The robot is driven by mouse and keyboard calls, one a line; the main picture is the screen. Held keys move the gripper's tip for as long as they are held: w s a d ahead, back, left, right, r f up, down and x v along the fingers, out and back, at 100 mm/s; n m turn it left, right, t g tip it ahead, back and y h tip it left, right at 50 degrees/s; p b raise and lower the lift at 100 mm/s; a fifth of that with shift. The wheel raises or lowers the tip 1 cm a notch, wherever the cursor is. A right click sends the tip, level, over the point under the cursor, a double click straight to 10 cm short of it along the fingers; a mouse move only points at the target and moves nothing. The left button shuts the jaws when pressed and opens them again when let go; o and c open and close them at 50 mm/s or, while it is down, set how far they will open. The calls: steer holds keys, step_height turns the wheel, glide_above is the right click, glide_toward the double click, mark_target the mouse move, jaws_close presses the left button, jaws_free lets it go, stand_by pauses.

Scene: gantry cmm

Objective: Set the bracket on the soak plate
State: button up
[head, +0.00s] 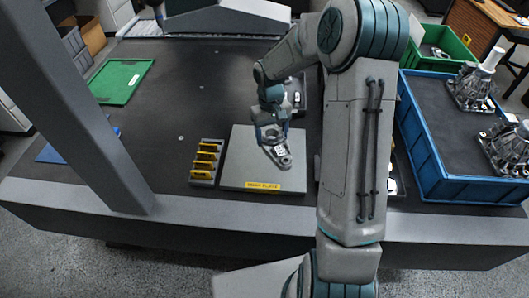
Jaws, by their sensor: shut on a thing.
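The soak plate (239,168) is a light grey square slab with a yellow label on its front edge, lying on the dark table. The bracket (281,157) is a small grey metal part with a white tag, over the middle right of the plate. My gripper (271,136) is shut on the bracket, pointing down from above. I cannot tell whether the bracket touches the plate or hangs just above it. My arm hides the plate's right surroundings.
A rack with yellow-marked blocks (205,162) stands close left of the plate. A blue tray (461,187) with metal castings is at right, a green bin (440,48) behind it. A green mat (122,82) lies far left. A grey column (85,110) rises at front left.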

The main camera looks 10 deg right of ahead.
steer(key=w+d+f+n+t+h+b, duration=0.1)
steer(key=w+d+f+n+b, duration=0.1)
steer(key=w+n+b, duration=0.45)
steer(key=w+d+f+n+h+b, duration=0.1)
steer(key=w+d+f+n+b, duration=0.15)
steer(key=w+n+b, duration=0.4)
steer(key=b, duration=0.2)
glide_above(267, 161)
steer(key=f, duration=0.6)
steer(key=shift+a+f, duration=0.1)
steer(key=shift+a, duration=0.25)
steer(key=shift+w+f, duration=0.1)
steer(key=shift+f, duration=1.9)
steer(key=shift+f, duration=0.1)
steer(key=o, duration=1.4)
steer(key=shift+c, duration=0.2)
